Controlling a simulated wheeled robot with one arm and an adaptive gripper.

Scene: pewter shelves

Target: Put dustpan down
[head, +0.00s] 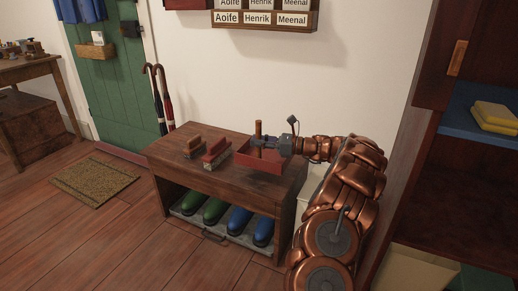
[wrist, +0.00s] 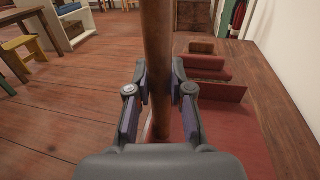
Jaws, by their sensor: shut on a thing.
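The dustpan (head: 256,164) is a red pan with an upright wooden handle (head: 258,130). It is at the right end of the wooden bench top (head: 172,150); I cannot tell whether its base touches the wood. My gripper (head: 268,143) is shut on the handle from the right. In the wrist view, the handle (wrist: 157,45) runs upright between the fingers of my gripper (wrist: 160,92). The red pan (wrist: 235,135) shows below and to the right there, partly hidden by my gripper.
Several green and blue shoes (head: 239,220) fill the bench's lower shelf. Umbrellas (head: 157,100) lean behind. A dark cabinet (head: 398,150) stands right.

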